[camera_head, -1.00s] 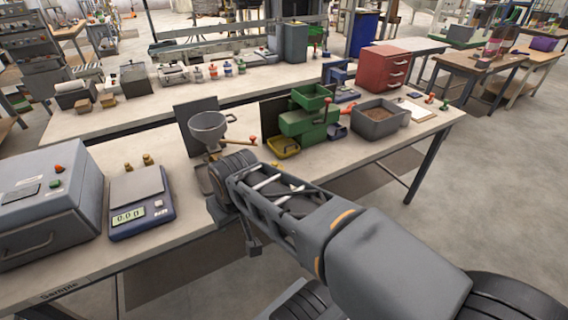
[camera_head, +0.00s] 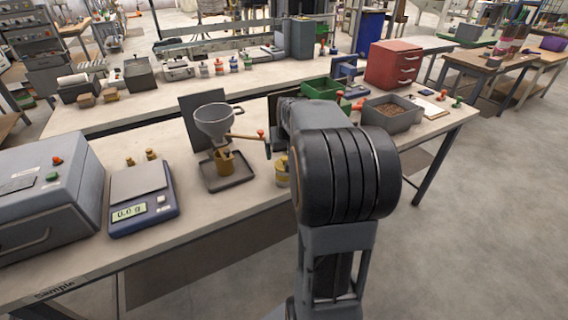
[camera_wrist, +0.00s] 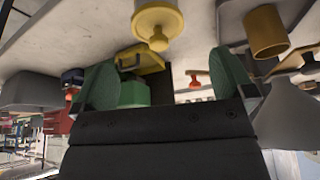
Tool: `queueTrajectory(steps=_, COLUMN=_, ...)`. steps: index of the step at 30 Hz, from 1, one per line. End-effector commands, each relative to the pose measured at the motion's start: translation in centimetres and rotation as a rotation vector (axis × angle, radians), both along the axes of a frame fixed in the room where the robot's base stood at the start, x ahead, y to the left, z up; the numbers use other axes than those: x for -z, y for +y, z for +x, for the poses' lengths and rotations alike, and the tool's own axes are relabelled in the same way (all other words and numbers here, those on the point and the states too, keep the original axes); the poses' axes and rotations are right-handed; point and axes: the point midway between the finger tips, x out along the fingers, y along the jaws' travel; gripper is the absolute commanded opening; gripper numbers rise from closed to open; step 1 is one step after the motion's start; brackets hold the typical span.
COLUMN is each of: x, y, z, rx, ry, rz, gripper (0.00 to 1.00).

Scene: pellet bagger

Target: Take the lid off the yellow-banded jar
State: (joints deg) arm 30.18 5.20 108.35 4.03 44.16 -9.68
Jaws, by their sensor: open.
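The yellow-banded jar (camera_head: 282,172) stands on the near bench in the head view, mostly hidden behind my arm. In the wrist view, which looks upside down, the jar (camera_wrist: 157,5) is at the top middle. Its yellow lid (camera_wrist: 148,20) has a round knob facing my gripper. My gripper (camera_wrist: 165,82) is open and empty, its two green-padded fingers spread wide. The lid and knob sit beyond the fingertips, roughly between them across the picture. I see no contact.
A funnel (camera_head: 213,122) stands over a brown cup (camera_head: 238,163) and dark tray (camera_head: 213,184), left of the jar. A scale (camera_head: 142,218) is further left. Green bins (camera_head: 325,88) and a grey pellet bin (camera_head: 392,121) are to the right. A yellow bin (camera_wrist: 150,62) lies near the jar.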

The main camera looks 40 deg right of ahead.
Motion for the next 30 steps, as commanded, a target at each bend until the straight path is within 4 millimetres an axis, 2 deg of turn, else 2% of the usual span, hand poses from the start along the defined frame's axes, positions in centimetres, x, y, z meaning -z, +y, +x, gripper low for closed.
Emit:
queueTrajectory(steps=8, x=1.6, y=-0.3, z=0.6, rx=0.0, ry=0.003, rz=0.002, gripper=1.0)
queueTrajectory(steps=18, x=5.2, y=-1.1, z=2.3, rx=0.0, ry=0.001, rz=0.002, gripper=1.0)
queueTrajectory(steps=28, x=5.7, y=-1.2, z=2.5, rx=0.0, ry=0.0, rz=0.0, gripper=1.0)
queueTrajectory(steps=30, x=5.6, y=-1.2, z=2.5, rx=0.0, ry=0.0, rz=0.0, gripper=0.94)
